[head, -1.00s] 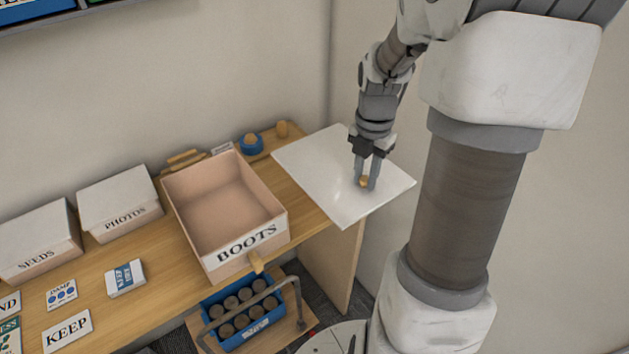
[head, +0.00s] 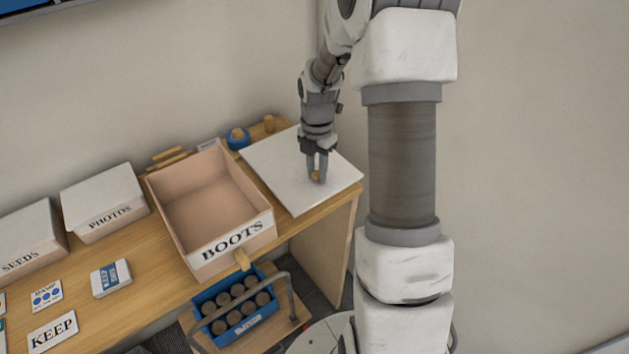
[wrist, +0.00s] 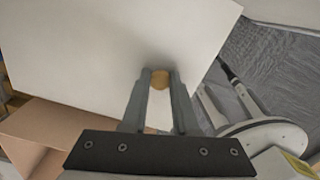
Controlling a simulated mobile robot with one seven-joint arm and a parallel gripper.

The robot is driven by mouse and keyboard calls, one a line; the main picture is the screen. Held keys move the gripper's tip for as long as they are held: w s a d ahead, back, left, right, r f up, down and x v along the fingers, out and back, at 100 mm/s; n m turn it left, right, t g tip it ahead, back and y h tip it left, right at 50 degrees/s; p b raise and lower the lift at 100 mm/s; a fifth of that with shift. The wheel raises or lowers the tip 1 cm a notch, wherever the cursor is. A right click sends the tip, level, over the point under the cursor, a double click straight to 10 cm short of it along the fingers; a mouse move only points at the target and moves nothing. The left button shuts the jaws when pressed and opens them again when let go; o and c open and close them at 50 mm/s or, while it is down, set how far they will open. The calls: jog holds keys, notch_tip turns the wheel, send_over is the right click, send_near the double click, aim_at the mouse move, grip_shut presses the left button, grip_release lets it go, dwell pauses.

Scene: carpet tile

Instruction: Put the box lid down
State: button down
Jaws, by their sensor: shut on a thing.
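The box lid (head: 285,160) is a flat white panel with a small wooden knob (head: 315,176). It is at the right end of the table, to the right of the open BOOTS box (head: 215,205). My gripper (head: 317,180) is above the lid and shut on its knob. In the wrist view the lid (wrist: 90,50) fills the upper left, with the knob (wrist: 160,78) between my fingers (wrist: 159,85). The lid looks roughly level and low over the table; I cannot tell whether its underside touches the wood.
Closed PHOTOS (head: 103,200) and SEEDS (head: 30,235) boxes stand at the left. A blue tape roll (head: 238,138) and a wooden piece (head: 270,123) are behind the lid. A blue crate of round brown items (head: 238,305) sits below the table's front edge.

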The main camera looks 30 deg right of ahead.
aim_at(315, 183)
jog(key=shift+w+a+f, duration=0.15)
jog(key=shift+w+f, duration=0.15)
jog(key=shift+f, duration=1.9)
jog(key=shift+f, duration=0.1)
jog(key=c, duration=0.7)
grip_release()
